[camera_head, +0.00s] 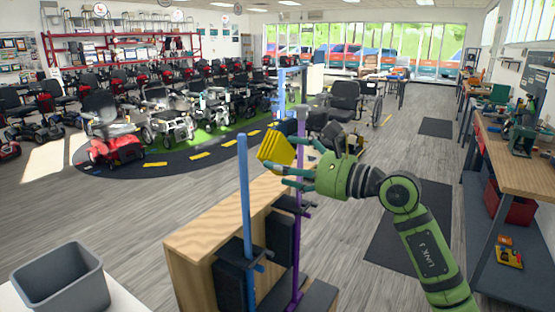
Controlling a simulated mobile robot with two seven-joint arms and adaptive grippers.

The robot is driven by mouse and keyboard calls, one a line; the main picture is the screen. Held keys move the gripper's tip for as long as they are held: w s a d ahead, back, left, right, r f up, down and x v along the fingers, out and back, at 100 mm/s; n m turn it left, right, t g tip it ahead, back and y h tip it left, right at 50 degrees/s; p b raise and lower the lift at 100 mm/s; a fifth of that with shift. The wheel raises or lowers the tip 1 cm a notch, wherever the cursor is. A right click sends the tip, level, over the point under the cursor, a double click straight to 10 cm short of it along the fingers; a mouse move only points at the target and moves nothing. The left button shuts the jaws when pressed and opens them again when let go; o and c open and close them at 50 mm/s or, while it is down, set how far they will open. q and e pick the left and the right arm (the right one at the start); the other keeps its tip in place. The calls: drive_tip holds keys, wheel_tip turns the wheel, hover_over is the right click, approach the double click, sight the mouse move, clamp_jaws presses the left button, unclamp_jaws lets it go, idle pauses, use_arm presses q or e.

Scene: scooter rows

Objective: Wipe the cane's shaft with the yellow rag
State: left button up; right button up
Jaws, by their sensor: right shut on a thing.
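The yellow rag (275,150) is in the fingers of my right gripper (297,168), which is shut on it in the middle of the camera_head view. A purple cane shaft (299,210) stands upright beside the wooden stand, with a grey top (312,111). The rag and fingers are level with the upper part of this shaft and overlap it in the picture; I cannot tell if the rag touches it. A blue shaft (243,190) stands upright to the left, in a dark holder. My left gripper is not in view.
The wooden stand (190,255) has dark holders on its side. A grey bin (62,280) sits on a white surface at lower left. A workbench (520,165) runs along the right. Rows of scooters fill the back left. Open floor lies between.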

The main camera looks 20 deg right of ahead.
sight(246, 145)
drive_tip(key=shift+w, duration=0.1)
drive_tip(key=shift+w+a+r, duration=0.15)
drive_tip(key=shift+w+a, duration=0.3)
drive_tip(key=p+x, duration=0.1)
drive_tip(key=x, duration=0.1)
drive_tip(key=shift+w+a, duration=0.3)
drive_tip(key=shift+x, duration=1)
drive_tip(key=shift+x, duration=1.25)
drive_tip(key=w+d+b, duration=0.2)
drive_tip(key=d, duration=0.1)
drive_tip(key=shift+w+d, duration=0.1)
drive_tip(key=shift+w, duration=0.1)
